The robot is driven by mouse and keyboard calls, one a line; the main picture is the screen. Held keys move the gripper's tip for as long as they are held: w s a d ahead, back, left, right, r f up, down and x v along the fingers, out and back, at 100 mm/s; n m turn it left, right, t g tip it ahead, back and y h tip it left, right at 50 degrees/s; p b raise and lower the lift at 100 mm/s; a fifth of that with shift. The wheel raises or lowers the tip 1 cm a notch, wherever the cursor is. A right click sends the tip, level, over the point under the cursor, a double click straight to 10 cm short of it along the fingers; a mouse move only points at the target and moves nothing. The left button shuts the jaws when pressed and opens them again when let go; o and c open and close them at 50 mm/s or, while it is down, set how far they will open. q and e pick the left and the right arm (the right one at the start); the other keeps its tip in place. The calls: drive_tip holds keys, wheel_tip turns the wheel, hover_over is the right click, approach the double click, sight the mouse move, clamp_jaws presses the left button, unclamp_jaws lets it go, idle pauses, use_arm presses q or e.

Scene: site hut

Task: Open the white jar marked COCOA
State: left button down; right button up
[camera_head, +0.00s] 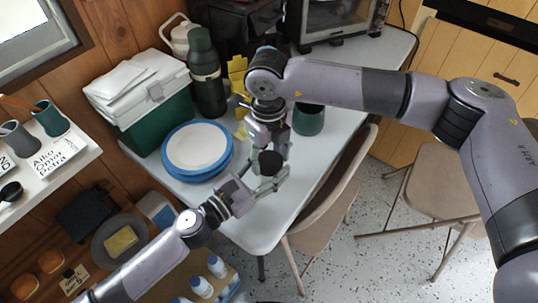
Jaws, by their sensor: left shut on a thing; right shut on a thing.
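My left gripper (267,187) reaches in from the lower left, over the front part of the white table. Its fingers are shut by a small dark round thing (270,163), which may be a lid or part of a jar. My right gripper (274,152) points down from above and is shut at this same dark thing. The fingers overlap here, so the exact hold of each is hard to see. I make out no white jar body and no COCOA marking; my grippers may hide them.
Blue-rimmed plates (198,150) are stacked left of my grippers. Behind stand a green cool box (150,115), a dark green flask (207,80) and a green pot (308,120). A folding chair (325,215) stands against the table's right side. The table's front end (255,230) is clear.

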drive_tip(key=n, duration=0.4)
drive_tip(key=shift+w+d, duration=0.1)
drive_tip(key=n, duration=0.4)
drive_tip(key=shift+d, duration=0.1)
drive_tip(key=shift+w, duration=0.1)
drive_tip(key=o, duration=1.1)
drive_tip(key=shift+c, duration=0.2)
drive_tip(key=shift+o, duration=1.2)
drive_tip(key=shift+s, duration=0.2)
drive_tip(key=shift+r, duration=0.1)
